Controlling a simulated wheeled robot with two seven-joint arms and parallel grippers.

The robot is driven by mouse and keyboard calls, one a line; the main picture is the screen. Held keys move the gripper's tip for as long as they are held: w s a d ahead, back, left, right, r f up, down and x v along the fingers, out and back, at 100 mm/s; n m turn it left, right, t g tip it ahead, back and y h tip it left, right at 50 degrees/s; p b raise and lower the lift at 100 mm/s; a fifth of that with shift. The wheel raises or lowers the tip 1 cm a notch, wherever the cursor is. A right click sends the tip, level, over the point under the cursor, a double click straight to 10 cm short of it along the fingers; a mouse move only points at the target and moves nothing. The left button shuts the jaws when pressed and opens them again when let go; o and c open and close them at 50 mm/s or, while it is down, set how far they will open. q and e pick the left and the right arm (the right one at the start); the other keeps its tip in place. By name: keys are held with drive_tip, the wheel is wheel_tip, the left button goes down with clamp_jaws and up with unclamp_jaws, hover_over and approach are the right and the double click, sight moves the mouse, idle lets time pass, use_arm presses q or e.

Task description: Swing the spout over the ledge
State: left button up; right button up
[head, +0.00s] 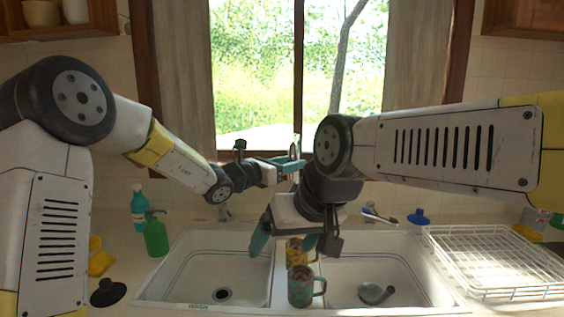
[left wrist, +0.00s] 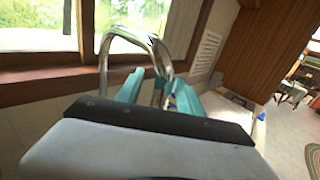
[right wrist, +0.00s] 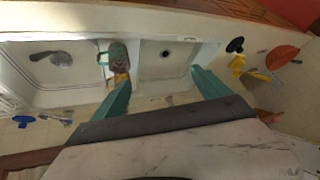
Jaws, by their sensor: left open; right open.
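The chrome spout (left wrist: 157,48) arches up in the left wrist view. Its lower part shows between the teal fingers of my left gripper (left wrist: 158,90); I cannot tell whether they touch it. In the head view, my left gripper (head: 291,166) is open in front of the window, and the spout is mostly hidden there. The ledge (head: 279,285) divides the two sink basins. A teal-brown mug (head: 301,287) and a yellow mug (head: 295,250) stand on it. My right gripper (head: 283,242) is open and empty above the sink; it also shows in the right wrist view (right wrist: 163,92).
A drying rack (head: 495,262) stands right of the sink. A green bottle (head: 155,237), a teal bottle (head: 138,205), a yellow item (head: 100,257) and a black stopper (head: 108,292) are at the left. A ladle (head: 375,293) lies in the right basin (head: 345,270). The left basin (head: 200,265) looks empty.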

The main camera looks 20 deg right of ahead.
use_arm(q)
drive_tip(key=v, duration=0.3)
drive_tip(key=shift+s+a, duration=0.15)
drive_tip(key=shift+a, duration=0.25)
use_arm(e)
drive_tip(key=shift+c, duration=0.5)
